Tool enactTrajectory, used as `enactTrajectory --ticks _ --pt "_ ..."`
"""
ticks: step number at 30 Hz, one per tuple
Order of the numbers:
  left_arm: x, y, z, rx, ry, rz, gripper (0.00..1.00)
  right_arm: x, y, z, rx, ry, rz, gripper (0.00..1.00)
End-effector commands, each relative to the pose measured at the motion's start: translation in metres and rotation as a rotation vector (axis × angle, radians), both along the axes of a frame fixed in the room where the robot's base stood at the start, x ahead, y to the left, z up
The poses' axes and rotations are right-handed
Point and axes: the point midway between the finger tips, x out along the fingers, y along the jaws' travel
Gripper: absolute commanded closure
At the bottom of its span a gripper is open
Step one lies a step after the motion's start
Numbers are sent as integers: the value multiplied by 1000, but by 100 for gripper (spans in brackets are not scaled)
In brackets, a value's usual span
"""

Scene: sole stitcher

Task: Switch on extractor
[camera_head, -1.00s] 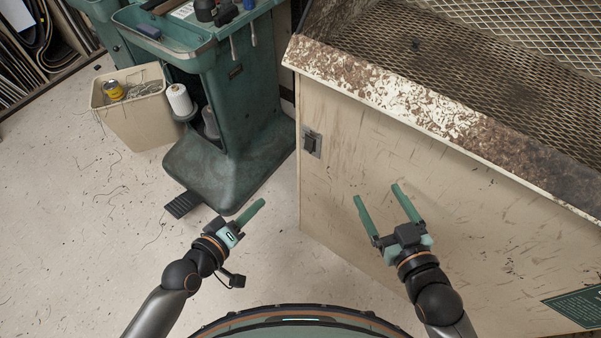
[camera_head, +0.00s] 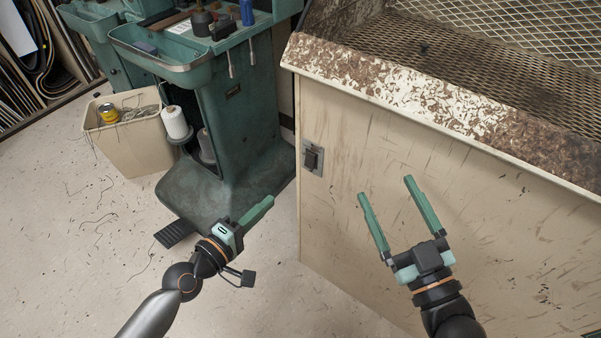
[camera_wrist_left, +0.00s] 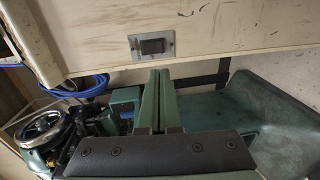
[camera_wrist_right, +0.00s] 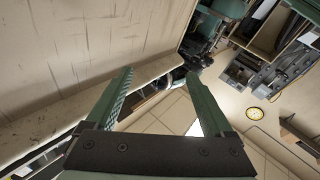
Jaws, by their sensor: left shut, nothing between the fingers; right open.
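The extractor is a beige cabinet (camera_head: 430,220) with a worn, stained top edge and a mesh top, at the right in the head view. A dark rocker switch (camera_head: 313,158) on a metal plate sits on its front near the left edge. The switch also shows in the left wrist view (camera_wrist_left: 152,46), just beyond the fingertips. My left gripper (camera_head: 268,200) is shut and empty, below and left of the switch and apart from it. My right gripper (camera_head: 385,188) is open and empty in front of the cabinet face. I cannot tell the switch's position.
A green machine stand (camera_head: 235,130) with a pedal (camera_head: 176,233) stands left of the cabinet. A beige bin (camera_head: 130,146) and white thread spool (camera_head: 174,122) are beside it. The floor (camera_head: 60,260) at the left is mostly clear, with thread scraps.

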Motion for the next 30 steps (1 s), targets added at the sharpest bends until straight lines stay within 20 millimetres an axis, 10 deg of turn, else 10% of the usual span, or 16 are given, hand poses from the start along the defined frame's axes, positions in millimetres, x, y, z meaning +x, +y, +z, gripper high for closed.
enactTrajectory --ticks 15,30 --pt "82 -61 -13 0 -2 -1 100 -18 5 62 0 -279 44 14" --pt "105 -77 -16 2 -1 -1 100 -40 10 101 -2 -461 78 14"
